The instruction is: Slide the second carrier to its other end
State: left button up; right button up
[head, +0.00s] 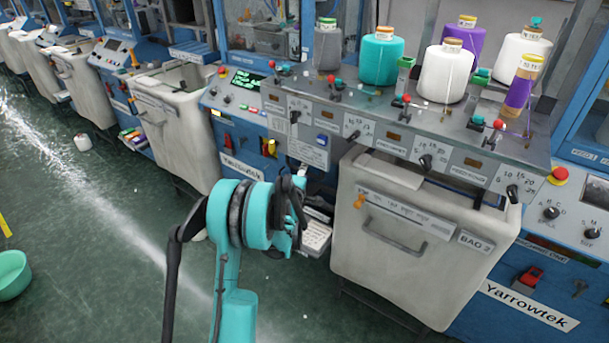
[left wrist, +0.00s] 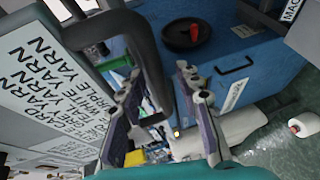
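On the knitting machine's grey top, several small red-knobbed parts stand in a row; one is at left (head: 335,85), one in the middle (head: 405,102) and one at right (head: 497,126). Black levers, such as the second from left (head: 352,134), line the front below them beside printed number scales. Which part is the second carrier, I cannot tell. My left gripper (head: 294,207) is below and left of these parts, in front of the machine. My right gripper is in neither view.
Yarn cones, including a teal one (head: 381,60) and a white one (head: 446,72), stand behind the knobs. A pale bin (head: 380,250) hangs under the machine's front. A green tub (head: 12,274) is on the floor. The left wrist view shows a printed sign (left wrist: 45,90) close by.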

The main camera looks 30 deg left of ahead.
pick_arm(q)
jog(key=shift+w, duration=0.1)
grip_shut()
jog(key=shift+r+p, duration=0.3)
jog(key=shift+r, duration=0.1)
notch_tip(320, 180, up, 40)
jog(key=p, duration=2.3)
jog(key=shift+f, duration=0.15)
jog(key=shift+w+a, duration=0.1)
jog(key=shift+a, duration=0.05)
grip_release()
